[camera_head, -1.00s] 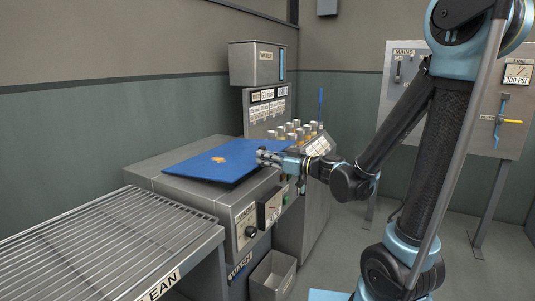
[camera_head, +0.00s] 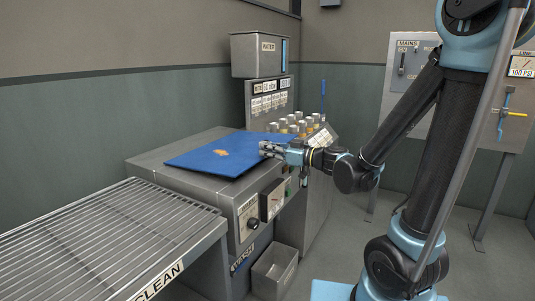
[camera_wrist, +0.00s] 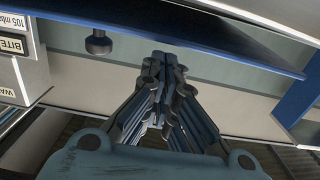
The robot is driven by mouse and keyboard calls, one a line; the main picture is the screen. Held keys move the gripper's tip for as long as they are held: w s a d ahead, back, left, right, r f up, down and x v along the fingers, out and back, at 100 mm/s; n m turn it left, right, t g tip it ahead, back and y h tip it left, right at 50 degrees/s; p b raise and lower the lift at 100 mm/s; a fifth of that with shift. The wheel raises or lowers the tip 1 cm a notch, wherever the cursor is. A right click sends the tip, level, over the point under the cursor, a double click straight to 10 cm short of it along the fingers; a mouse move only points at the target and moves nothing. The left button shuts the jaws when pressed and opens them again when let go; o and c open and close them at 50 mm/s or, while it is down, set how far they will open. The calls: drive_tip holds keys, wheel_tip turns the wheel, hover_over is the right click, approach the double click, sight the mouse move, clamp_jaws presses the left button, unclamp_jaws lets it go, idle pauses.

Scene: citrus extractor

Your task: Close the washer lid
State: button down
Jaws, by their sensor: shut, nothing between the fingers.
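The washer lid (camera_head: 225,158) is a flat blue panel with an orange emblem, lying nearly level over the top of the grey metal washer (camera_head: 160,155) in the head view. In the wrist view the blue lid (camera_wrist: 215,30) crosses the upper part of the picture and runs down at the right. My gripper (camera_head: 265,149) is shut and empty at the lid's right edge. Its closed fingertips (camera_wrist: 163,62) show close to the blue panel in the wrist view. I cannot tell whether they touch it, or whether the lid is fully seated.
A wire rack table marked CLEAN (camera_head: 95,240) stands at the left front. Behind the lid are a WATER box (camera_head: 257,56) and a control panel (camera_head: 267,97). Several capped bottles (camera_head: 295,124) stand right of the lid. A grey bin (camera_head: 273,272) sits on the floor below.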

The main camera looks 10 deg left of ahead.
drive_tip(key=v, duration=0.9)
drive_tip(key=w+a+r+g+h, duration=0.1)
drive_tip(key=w+r+h, duration=0.1)
drive_tip(key=w, duration=0.6)
drive_tip(key=w+r+g+h, duration=0.1)
drive_tip(key=w+r+h, duration=0.1)
drive_tip(key=w, duration=0.6)
drive_tip(key=w+d+r+h, duration=0.3)
drive_tip(key=w+r, duration=0.1)
drive_tip(key=w, duration=0.3)
drive_tip(key=w+d+r+h, duration=0.2)
drive_tip(key=w+r, duration=0.2)
drive_tip(key=w, duration=0.2)
hover_over(290, 135)
drive_tip(key=s+d, duration=0.2)
drive_tip(key=d, duration=0.1)
drive_tip(key=shift+g, duration=0.4)
drive_tip(key=f, duration=0.7)
drive_tip(key=shift+w+f, duration=0.2)
drive_tip(key=shift+f, duration=0.15)
wheel_tip(290, 135, down, 3)
drive_tip(key=shift+f, duration=0.1)
drive_tip(key=shift+d+f, duration=0.1)
drive_tip(key=shift+f, duration=0.4)
drive_tip(key=shift+f, duration=0.1)
